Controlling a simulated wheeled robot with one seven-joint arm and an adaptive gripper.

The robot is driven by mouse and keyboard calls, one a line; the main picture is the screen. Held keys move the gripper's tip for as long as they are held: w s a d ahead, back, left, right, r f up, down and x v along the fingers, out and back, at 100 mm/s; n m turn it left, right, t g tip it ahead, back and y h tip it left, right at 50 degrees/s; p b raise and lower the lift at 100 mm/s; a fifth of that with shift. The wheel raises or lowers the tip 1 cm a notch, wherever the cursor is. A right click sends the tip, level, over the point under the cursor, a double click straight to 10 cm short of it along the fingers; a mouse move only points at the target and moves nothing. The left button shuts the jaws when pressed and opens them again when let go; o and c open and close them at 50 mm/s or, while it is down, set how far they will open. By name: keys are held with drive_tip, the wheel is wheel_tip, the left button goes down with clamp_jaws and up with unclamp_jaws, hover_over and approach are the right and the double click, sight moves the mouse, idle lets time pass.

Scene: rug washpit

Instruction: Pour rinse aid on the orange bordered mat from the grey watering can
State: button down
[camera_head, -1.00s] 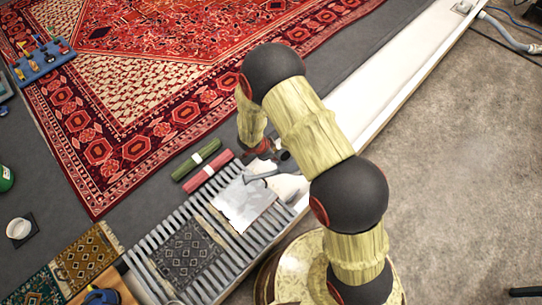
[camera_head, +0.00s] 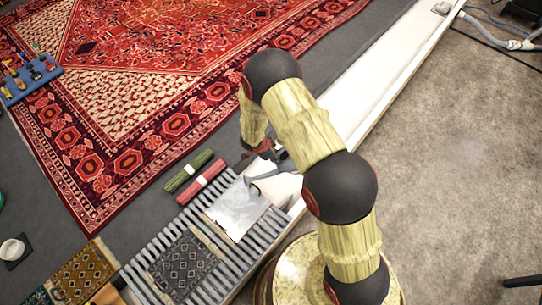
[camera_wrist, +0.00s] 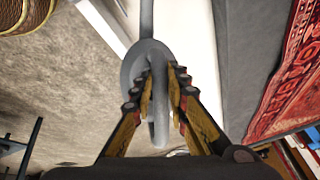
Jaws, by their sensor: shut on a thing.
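My gripper (camera_head: 265,150) is shut on the grey watering can (camera_head: 268,176). In the wrist view, my gripper's fingers (camera_wrist: 163,85) close around the can's grey handle, with the round grey rim (camera_wrist: 135,62) just beyond. In the head view, my arm hides much of the can; its thin grey spout points left, above the slatted rack's edge. A mat with a tan-orange edge (camera_head: 82,272) lies at the lower left, well apart from the can. I cannot tell for sure that it is the orange bordered mat.
A slatted grey rack (camera_head: 160,243) holds a dark patterned mat (camera_head: 184,264) and a pale sheet (camera_head: 238,208). Rolled green (camera_head: 189,170) and red (camera_head: 202,184) mats lie beside it. A large red rug (camera_head: 150,90) lies behind. A white cup (camera_head: 12,250) stands far left.

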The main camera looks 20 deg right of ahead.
drive_tip(key=shift+w+d+p, duration=0.5)
drive_tip(key=shift+w+d, duration=0.15)
drive_tip(key=shift+d, duration=0.3)
drive_tip(key=shift+w+d+p, duration=0.55)
drive_tip(key=shift+w+d, duration=0.15)
drive_tip(key=shift+d, duration=0.3)
drive_tip(key=shift+w+d+p, duration=0.5)
drive_tip(key=shift+w+d, duration=0.15)
drive_tip(key=shift+d, duration=0.3)
drive_tip(key=shift+d+r, duration=0.1)
